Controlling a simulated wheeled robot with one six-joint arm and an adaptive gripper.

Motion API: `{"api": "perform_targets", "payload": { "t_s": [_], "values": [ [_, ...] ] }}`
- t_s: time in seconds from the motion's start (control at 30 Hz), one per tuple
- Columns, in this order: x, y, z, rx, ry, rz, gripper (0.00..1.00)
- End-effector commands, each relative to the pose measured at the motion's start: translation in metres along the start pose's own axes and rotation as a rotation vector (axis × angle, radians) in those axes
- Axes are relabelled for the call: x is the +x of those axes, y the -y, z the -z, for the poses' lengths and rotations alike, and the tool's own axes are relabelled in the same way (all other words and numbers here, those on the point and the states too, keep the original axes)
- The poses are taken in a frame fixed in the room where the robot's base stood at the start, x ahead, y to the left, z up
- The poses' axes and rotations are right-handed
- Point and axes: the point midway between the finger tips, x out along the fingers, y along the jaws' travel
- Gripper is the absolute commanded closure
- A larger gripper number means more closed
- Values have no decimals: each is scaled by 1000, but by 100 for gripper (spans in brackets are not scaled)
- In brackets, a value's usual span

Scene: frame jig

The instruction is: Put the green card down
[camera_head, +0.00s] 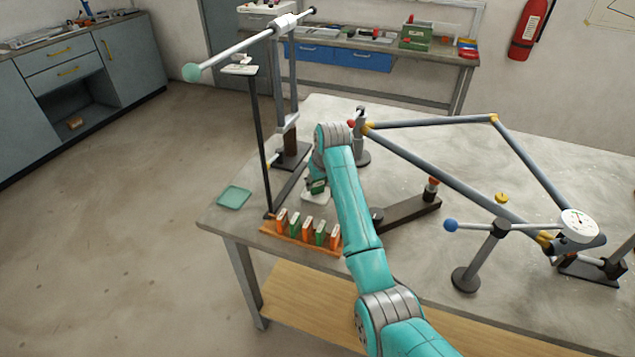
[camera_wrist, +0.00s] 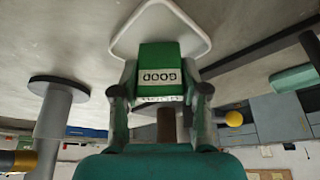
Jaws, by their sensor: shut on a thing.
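The green card (camera_wrist: 160,58) has a white label reading GOOD. My gripper (camera_wrist: 160,95) is shut on it, with one finger on each side in the wrist view. The card also shows in the head view (camera_head: 318,187), partly hidden by my arm. A small pale tray with a white rim (camera_wrist: 192,27) lies just beyond the card in the wrist view. In the head view this tray (camera_head: 313,198) shows below my gripper (camera_head: 316,182). I cannot tell whether the card touches the tray.
An orange-brown rack (camera_head: 273,232) of orange and green cards stands at the table's front edge. A green tray (camera_head: 235,197) lies to its left. A dark post (camera_head: 258,130) stands close behind. A bicycle-like frame (camera_head: 430,178) and a dial gauge (camera_head: 578,224) fill the right side.

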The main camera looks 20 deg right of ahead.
Motion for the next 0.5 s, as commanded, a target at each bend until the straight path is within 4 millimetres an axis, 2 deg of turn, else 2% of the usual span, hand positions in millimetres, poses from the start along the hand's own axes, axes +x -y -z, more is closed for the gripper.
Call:
{"api": "perform_targets", "payload": {
  "t_s": [0.37,0.4,0.5],
  "values": [
    [3,0,-1,0,-2,0,82],
    [3,0,-1,0,-2,0,50],
    [3,0,-1,0,-2,0,30]
  ]
}}
